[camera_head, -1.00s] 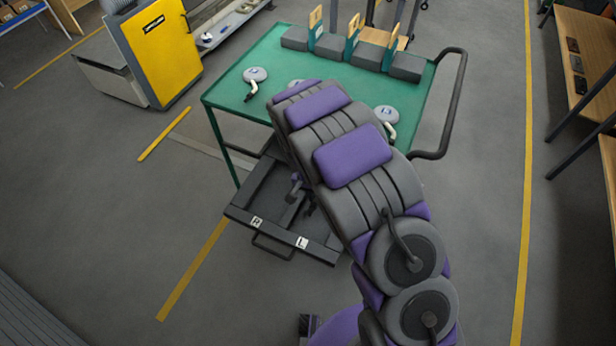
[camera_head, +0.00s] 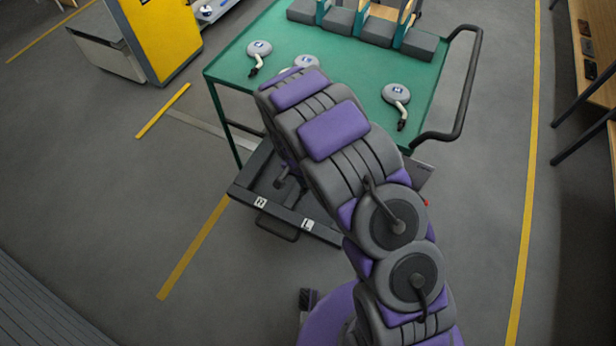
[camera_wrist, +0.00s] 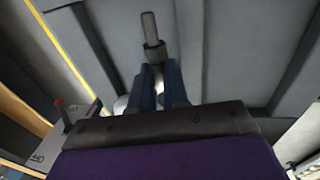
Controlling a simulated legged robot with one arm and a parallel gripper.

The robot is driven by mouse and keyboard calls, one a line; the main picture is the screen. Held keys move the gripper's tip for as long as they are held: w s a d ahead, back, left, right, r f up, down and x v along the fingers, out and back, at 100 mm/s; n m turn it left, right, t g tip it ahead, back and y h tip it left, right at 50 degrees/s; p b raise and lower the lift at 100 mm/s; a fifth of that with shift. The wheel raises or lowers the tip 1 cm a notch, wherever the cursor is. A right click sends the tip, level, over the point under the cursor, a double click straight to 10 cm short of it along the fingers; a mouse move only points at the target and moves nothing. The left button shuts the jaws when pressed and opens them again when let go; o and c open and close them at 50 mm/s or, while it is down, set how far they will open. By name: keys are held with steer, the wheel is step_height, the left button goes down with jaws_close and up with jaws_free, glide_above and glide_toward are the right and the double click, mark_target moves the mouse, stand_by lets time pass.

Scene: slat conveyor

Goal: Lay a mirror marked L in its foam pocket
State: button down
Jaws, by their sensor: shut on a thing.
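My gripper (camera_wrist: 158,88) shows in the wrist view, its blue fingers closed around a part with a grey stem (camera_wrist: 150,30). A pale rounded part shows beside the fingers; I cannot read any letter on it. In the head view my arm hides most of the gripper. The dark drawer (camera_head: 240,192) is pulled out under the green cart, with labels R (camera_head: 260,203) and L (camera_head: 307,224) on its front. My arm covers much of its inside, including most of the L side. The wrist view looks down on grey panels and ridges.
On the green cart top (camera_head: 350,82) lie round-headed mirrors with stems: one at left (camera_head: 259,48), one partly behind my arm (camera_head: 305,62), one at right (camera_head: 397,95). Grey blocks (camera_head: 380,27) line the back. A black handle (camera_head: 465,90) juts out right.

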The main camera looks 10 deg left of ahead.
steer(key=shift+a+f, duration=0.1)
steer(key=shift+f, duration=0.8)
steer(key=shift+d+f+b, duration=0.6)
steer(key=shift+d+f, duration=0.25)
steer(key=shift+f, duration=0.5)
steer(key=shift+a+f, duration=0.4)
steer(key=shift+a, duration=0.3)
steer(key=c, duration=1)
jaws_free()
steer(key=shift+d, duration=0.55)
steer(key=shift+c, duration=0.2)
steer(key=shift+a, duration=0.1)
steer(key=shift+a, duration=0.15)
